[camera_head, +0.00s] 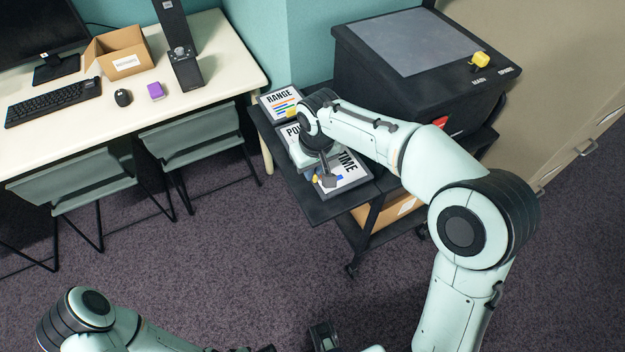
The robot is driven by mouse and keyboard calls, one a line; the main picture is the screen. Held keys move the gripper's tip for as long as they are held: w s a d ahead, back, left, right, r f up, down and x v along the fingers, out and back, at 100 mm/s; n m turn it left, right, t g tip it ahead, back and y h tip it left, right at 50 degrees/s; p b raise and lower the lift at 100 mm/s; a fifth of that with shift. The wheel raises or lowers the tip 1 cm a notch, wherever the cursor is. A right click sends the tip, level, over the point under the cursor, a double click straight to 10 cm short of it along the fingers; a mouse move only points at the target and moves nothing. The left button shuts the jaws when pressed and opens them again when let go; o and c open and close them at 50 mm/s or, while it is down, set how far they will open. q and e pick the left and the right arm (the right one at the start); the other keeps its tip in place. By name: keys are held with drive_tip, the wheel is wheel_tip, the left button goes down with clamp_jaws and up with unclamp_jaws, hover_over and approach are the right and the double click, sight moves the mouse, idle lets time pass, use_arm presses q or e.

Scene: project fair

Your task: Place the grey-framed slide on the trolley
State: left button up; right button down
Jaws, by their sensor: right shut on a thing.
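The trolley (325,208) is dark, with a side shelf at its left. A grey-framed slide marked TIME (351,170) is at this shelf, at its front. My right gripper (324,180) is over this slide's left part and shut on it; the wrist hides much of the slide. I cannot tell whether the slide rests on the shelf or is just above it. Behind it are a slide marked RANGE (275,101) and one starting with "PO" (289,130), partly covered by my right arm. My left arm is at the bottom left; its jaws are not clear.
A large black case (365,85) with a grey top stands on the trolley, with a yellow object (481,60) on it. A cardboard box (393,211) is on the lower shelf. A desk (215,75) with chairs is at left, cabinets (570,110) at right. The carpet in front is clear.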

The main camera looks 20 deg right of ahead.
drive_tip(key=shift+f+b, duration=0.35)
drive_tip(key=shift+f, duration=1.85)
drive_tip(key=shift+f, duration=0.2)
drive_tip(key=c, duration=1.2)
unclamp_jaws()
drive_tip(key=shift+r, duration=0.15)
